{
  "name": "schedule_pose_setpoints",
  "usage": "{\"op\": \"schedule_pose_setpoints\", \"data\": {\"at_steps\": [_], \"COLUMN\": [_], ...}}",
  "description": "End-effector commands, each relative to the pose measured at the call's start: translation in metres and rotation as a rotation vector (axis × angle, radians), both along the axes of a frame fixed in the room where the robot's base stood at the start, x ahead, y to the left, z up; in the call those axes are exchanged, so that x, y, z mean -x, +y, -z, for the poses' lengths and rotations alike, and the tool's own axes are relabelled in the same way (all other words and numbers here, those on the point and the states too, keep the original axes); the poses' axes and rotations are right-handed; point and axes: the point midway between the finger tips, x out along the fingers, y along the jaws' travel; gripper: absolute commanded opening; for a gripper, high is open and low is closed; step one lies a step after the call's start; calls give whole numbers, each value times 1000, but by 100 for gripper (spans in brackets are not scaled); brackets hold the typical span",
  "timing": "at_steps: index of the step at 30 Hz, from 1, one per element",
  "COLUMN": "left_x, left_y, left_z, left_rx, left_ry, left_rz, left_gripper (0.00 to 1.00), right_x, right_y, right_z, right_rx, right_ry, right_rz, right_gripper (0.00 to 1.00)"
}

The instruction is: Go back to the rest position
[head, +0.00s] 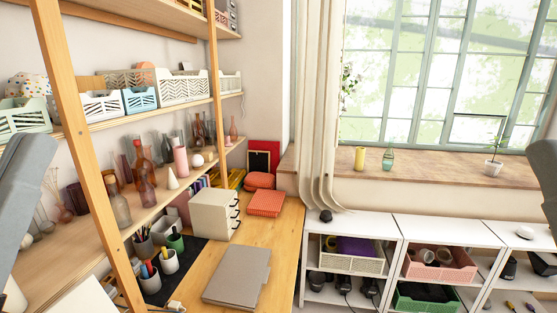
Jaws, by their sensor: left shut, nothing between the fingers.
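My left gripper (24,195) shows as a grey shape at the left edge of the head view, in front of the wooden shelf unit. It is shut and empty, and much of it is cut off by the frame. It holds nothing and appears apart from the shelf goods. A grey part of my right arm shows at the right edge, in front of the window sill. The right gripper's fingers are not in view.
Wooden shelves (127,211) with baskets, bottles and cups fill the left. A desk (272,235) carries a grey laptop-like folder (237,275), a cream binder box (213,213) and a red box (266,203). White cubbies (450,231) with crates stand right. The middle air space looks clear.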

Motion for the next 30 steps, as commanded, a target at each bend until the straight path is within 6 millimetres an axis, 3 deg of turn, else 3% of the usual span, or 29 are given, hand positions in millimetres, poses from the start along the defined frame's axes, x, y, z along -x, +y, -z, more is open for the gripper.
{"op": "schedule_pose_setpoints", "data": {"at_steps": [1,3,12,15,19,30], "left_x": [0,0,0,0,0,0], "left_y": [0,0,1,1,1,1], "left_z": [-50,-85,-226,-256,-272,-269], "left_rx": [0,-1,-1,-1,-1,-1], "left_ry": [0,0,0,0,0,0], "left_rz": [-1,-2,-5,-5,-6,-6], "left_gripper": [0,0,0,0,0,0], "right_x": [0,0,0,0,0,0], "right_y": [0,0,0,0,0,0], "right_z": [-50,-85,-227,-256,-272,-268], "right_rx": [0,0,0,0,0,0], "right_ry": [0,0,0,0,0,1], "right_rz": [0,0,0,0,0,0], "right_gripper": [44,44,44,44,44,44]}}
